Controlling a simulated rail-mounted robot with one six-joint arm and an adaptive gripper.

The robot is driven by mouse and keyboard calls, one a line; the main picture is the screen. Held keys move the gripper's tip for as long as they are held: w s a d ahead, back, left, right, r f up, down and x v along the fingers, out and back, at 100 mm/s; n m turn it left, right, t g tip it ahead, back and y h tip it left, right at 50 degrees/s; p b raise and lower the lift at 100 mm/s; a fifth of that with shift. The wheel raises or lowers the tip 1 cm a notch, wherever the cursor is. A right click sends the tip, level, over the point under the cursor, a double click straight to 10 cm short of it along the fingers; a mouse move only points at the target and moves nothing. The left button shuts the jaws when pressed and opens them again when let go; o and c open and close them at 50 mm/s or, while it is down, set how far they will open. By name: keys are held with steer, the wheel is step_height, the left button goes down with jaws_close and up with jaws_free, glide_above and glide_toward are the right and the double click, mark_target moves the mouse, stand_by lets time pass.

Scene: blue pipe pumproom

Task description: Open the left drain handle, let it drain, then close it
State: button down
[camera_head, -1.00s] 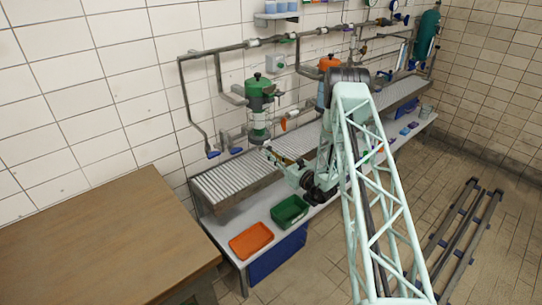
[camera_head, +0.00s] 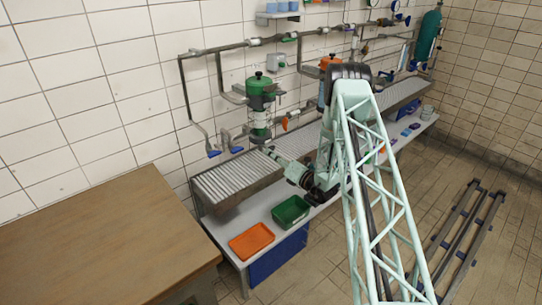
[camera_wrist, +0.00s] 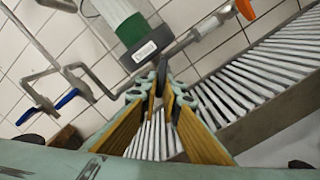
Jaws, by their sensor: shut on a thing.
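A green-topped filter (camera_head: 260,92) with a clear lower body hangs on the wall pipes above the slatted bench. I cannot make out the handle's angle or any flowing water.
Two blue valve levers (camera_head: 213,153) are on the pipes left of the filter. An orange lever (camera_head: 284,124) is to its right. The slatted bench (camera_head: 235,178) runs below, with an orange tray (camera_head: 251,241) and a green crate (camera_head: 290,211) on the shelf. A wooden table (camera_head: 90,240) stands at left.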

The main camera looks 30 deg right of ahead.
steer(key=m, duration=0.4)
steer(key=shift+a+r+m, duration=0.15)
steer(key=shift+r+m, duration=0.1)
steer(key=shift+m, duration=0.15)
steer(key=shift+r+m, duration=0.2)
steer(key=shift+m, duration=2)
steer(key=c, duration=2.8)
jaws_free()
steer(key=shift+s, duration=0.1)
steer(key=shift+v, duration=5.9)
steer(key=shift+a, duration=0.1)
